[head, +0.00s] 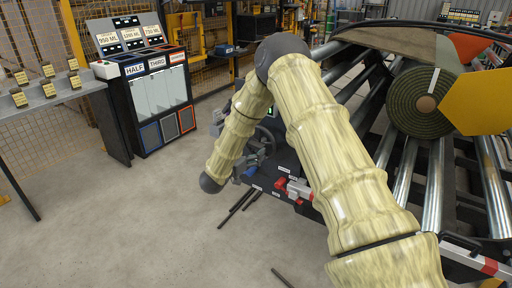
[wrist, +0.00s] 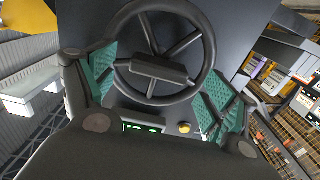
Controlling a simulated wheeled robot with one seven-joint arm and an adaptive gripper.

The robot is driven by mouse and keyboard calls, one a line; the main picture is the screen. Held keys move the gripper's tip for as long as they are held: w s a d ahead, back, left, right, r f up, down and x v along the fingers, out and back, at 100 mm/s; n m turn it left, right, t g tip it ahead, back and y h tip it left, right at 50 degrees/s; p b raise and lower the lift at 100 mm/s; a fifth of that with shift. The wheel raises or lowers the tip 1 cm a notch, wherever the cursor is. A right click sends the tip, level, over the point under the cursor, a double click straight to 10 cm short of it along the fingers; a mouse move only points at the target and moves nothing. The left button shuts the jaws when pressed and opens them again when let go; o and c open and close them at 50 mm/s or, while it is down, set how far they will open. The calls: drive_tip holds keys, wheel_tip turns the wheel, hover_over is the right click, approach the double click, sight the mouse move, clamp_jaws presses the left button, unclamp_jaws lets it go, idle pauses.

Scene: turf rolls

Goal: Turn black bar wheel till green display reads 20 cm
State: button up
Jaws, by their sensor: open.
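The black wheel (wrist: 205,60) fills the upper middle of the wrist view, with thin spokes and a dark bar (wrist: 157,70) across its hub. It also shows in the head view (head: 265,137), partly behind my arm. My gripper (wrist: 160,78) is open, with its teal-padded fingers apart on the left and right of the wheel's lower part. Whether they touch the rim I cannot tell. The green display (wrist: 143,128) shows below the wheel, its lower part covered by my gripper's body, so its number cannot be read. My gripper is small and partly hidden in the head view (head: 248,165).
A yellow-orange knob (wrist: 184,128) sits beside the display. A green turf roll (head: 420,103) lies on metal rollers at the right. A cabinet marked HALF and THIRD (head: 150,95) stands at the left. Dark bars (head: 237,205) lie on the open grey floor.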

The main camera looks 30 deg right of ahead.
sight(254, 147)
drive_tip(key=shift+x, duration=1.9)
drive_tip(key=c, duration=1.4)
drive_tip(key=shift+w, duration=0.1)
drive_tip(key=shift+c, duration=0.2)
